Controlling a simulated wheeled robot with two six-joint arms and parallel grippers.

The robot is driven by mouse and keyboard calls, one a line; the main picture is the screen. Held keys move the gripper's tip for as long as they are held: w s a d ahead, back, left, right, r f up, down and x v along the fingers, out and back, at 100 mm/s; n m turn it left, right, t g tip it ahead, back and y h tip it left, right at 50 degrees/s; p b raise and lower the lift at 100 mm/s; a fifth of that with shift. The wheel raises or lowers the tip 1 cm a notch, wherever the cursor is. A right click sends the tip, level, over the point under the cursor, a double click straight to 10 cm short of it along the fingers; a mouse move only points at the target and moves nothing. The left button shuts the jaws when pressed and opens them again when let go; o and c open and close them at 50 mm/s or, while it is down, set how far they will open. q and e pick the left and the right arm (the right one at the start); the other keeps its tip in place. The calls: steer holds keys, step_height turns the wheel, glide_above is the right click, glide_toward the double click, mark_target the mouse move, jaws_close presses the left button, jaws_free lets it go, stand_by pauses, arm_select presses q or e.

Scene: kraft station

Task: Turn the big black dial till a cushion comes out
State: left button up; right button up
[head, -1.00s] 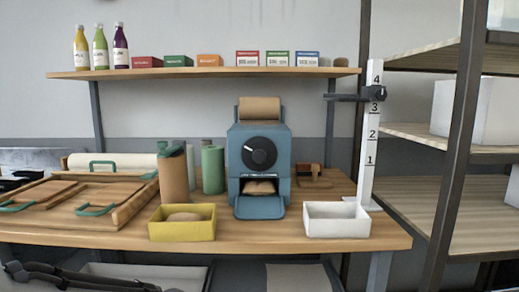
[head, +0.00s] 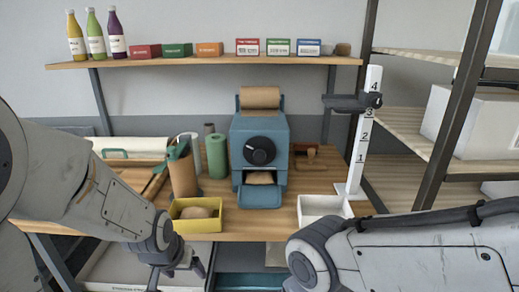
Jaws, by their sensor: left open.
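The big black dial (head: 259,151) is on the front of a blue machine (head: 241,130); its small white mark is toward the left. A tan paper cushion (head: 260,178) shows in the opening under the dial, above the machine's blue lip. Another tan cushion (head: 196,212) lies in the yellow bin (head: 198,225). My left gripper (head: 180,276) is open and low at the front edge of the table, below the yellow bin and apart from the dial. My right arm comes in from the lower right; its gripper is not visible.
A white bin (head: 322,203) stands right of the machine, partly hidden by my right arm. A numbered white post (head: 364,135) with a black clamp stands behind it. Brown and green rolls (head: 216,156) stand left of the machine. A shelf (head: 200,61) with bottles and boxes hangs above.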

arm_select(q)
steer(key=w+d+r+t+h, duration=0.15)
steer(key=w+d+t, duration=0.3)
steer(key=w, duration=0.55)
steer(key=n+t, duration=0.2)
steer(key=t, duration=0.7)
glide_toward(260, 158)
steer(key=w+p, duration=0.1)
steer(key=w, duration=0.2)
steer(key=w+p, duration=0.1)
steer(key=w, duration=0.2)
steer(key=w+p, duration=0.1)
steer(key=w, duration=0.2)
steer(key=shift+w+d+f, duration=0.1)
steer(key=shift+w+d, duration=0.1)
steer(key=shift+d, duration=0.15)
jaws_close()
